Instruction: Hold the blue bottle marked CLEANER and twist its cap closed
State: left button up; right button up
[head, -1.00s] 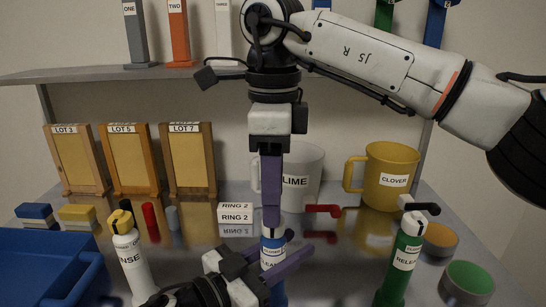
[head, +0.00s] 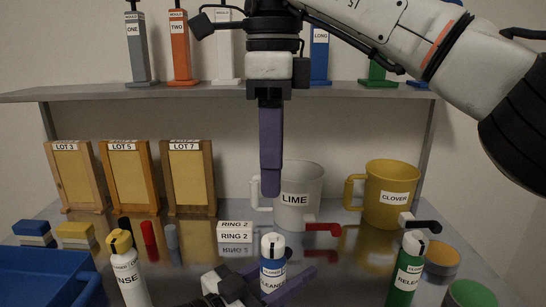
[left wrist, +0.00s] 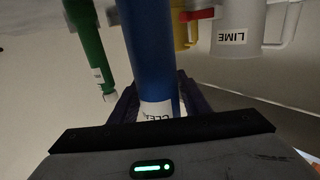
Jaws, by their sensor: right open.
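The blue CLEANER bottle (head: 272,267) stands upright at the lower middle of the head view, with its white cap (head: 273,240) on top. My left gripper (head: 272,284) is shut around the bottle from the side, its purple fingers on either side. The left wrist view shows the blue bottle body (left wrist: 150,55) between the fingers (left wrist: 155,103). My right gripper (head: 270,190) points down above the cap, open and empty, with a clear gap below its fingertips. Its fingers overlap in this view. I cannot tell how tight the cap sits.
Behind are the LIME mug (head: 297,205), the yellow CLOVER mug (head: 388,205) and a red lever (head: 322,228). A blue tray (head: 45,275) fills the lower left.

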pick_arm(q)
jog(key=shift+o, duration=1)
jog(key=v, duration=1.2)
